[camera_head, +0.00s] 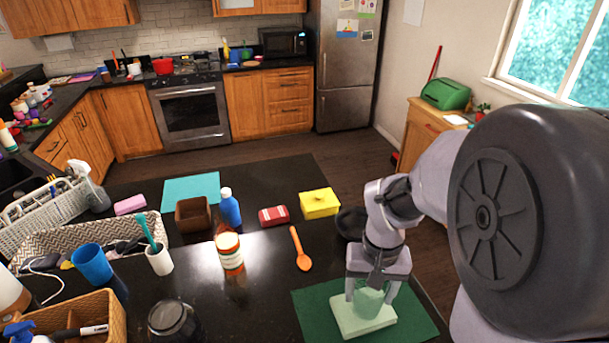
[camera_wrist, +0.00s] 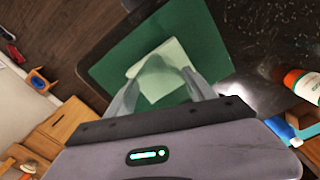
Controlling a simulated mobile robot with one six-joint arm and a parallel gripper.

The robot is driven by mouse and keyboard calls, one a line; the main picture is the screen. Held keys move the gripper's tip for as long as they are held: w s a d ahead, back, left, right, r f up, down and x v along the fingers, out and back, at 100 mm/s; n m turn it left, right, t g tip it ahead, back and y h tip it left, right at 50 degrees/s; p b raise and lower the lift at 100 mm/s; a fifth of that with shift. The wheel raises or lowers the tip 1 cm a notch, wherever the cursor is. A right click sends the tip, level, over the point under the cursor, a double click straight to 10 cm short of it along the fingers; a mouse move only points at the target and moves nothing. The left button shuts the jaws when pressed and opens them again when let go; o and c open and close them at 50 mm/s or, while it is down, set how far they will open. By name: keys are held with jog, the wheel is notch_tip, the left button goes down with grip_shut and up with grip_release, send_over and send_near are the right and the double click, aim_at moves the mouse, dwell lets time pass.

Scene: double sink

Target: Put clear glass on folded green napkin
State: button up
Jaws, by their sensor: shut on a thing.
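The clear glass (camera_head: 369,301) is between the fingers of my gripper (camera_head: 369,295), which is shut on it. The glass is see-through and looks greenish from the cloth behind it. It stands over the folded light green napkin (camera_head: 349,326); I cannot tell whether its base touches the napkin. The napkin lies on a dark green mat (camera_head: 420,325) at the counter's near right. In the wrist view, the glass (camera_wrist: 157,76) shows faintly between the fingertips, over the napkin (camera_wrist: 176,52) and the mat (camera_wrist: 112,66).
An orange spoon (camera_head: 301,250) lies left of my arm. A dark round bowl (camera_head: 352,223) is behind my gripper. A pill bottle (camera_head: 230,253), a yellow box (camera_head: 319,204) and a dark jar (camera_head: 172,320) stand on the counter. Bare counter lies left of the mat.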

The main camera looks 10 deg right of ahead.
aim_at(367, 293)
jog(key=shift+w+d+f, duration=0.1)
jog(key=shift+w+d, duration=0.15)
jog(key=shift+w, duration=0.25)
jog(key=shift+w+d, duration=0.2)
jog(key=shift+w, duration=0.3)
notch_tip(367, 293, down, 3)
jog(key=shift+w+f+b, duration=0.1)
jog(key=shift+w+b, duration=0.05)
jog(key=shift+b, duration=0.2)
jog(key=shift+d+f, duration=0.15)
jog(key=shift+f, duration=0.15)
jog(key=shift+r, duration=0.1)
jog(key=o, duration=1.6)
